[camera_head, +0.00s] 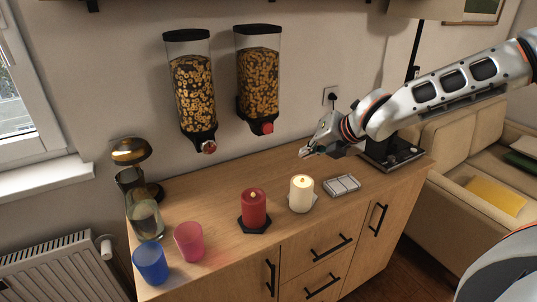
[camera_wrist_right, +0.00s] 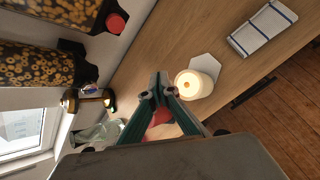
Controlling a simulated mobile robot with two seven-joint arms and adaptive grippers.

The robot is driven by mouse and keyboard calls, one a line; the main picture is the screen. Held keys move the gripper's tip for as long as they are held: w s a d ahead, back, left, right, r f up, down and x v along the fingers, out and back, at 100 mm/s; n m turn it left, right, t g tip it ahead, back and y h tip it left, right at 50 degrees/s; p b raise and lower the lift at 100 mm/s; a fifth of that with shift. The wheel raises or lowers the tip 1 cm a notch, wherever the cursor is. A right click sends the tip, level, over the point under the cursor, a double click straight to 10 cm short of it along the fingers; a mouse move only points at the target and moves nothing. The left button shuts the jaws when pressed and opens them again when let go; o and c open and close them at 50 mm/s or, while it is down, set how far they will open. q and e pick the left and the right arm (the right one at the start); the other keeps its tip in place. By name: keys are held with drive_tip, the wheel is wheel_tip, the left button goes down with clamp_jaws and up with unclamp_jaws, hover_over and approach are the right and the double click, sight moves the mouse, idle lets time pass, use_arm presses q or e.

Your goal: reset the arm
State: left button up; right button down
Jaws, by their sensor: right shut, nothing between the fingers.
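My right gripper (camera_head: 306,152) reaches in from the right on its white arm, above the wooden counter near the wall. In the right wrist view the gripper (camera_wrist_right: 158,86) has its fingers together and holds nothing. In the head view it is behind and a little right of the lit white candle (camera_head: 302,193), apart from it. That candle also shows in the right wrist view (camera_wrist_right: 191,84), beside the fingertips. A red candle (camera_head: 253,208) on a dark base stands to its left and is partly hidden behind the fingers in the wrist view. My left gripper is not seen.
Two cereal dispensers (camera_head: 193,92) (camera_head: 258,78) hang on the wall. A folded cloth (camera_head: 341,186) lies right of the white candle. A blue cup (camera_head: 150,262), a pink cup (camera_head: 189,241) and a glass jar (camera_head: 146,220) stand at the left. A sofa (camera_head: 470,165) is at the right.

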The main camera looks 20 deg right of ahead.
drive_tip(key=s+d+f+m+h, duration=0.1)
drive_tip(key=s+d+f+m, duration=0.35)
drive_tip(key=d+f, duration=0.3)
drive_tip(key=s+f+m+h, duration=0.3)
drive_tip(key=s+f+m, duration=0.6)
drive_tip(key=s+f, duration=0.5)
drive_tip(key=s+a+f+m+g+h, duration=0.2)
drive_tip(key=s+a+f+m, duration=0.2)
drive_tip(key=s+a+m, duration=0.35)
drive_tip(key=w+a+f+m+t+y, duration=0.2)
drive_tip(key=a+f+y, duration=0.5)
drive_tip(key=a+f, duration=0.6)
drive_tip(key=a+m+t, duration=0.1)
drive_tip(key=a, duration=0.3)
drive_tip(key=shift+a+f+m+t, duration=0.2)
drive_tip(key=shift+f+m+t, duration=0.1)
drive_tip(key=shift+t, duration=0.1)
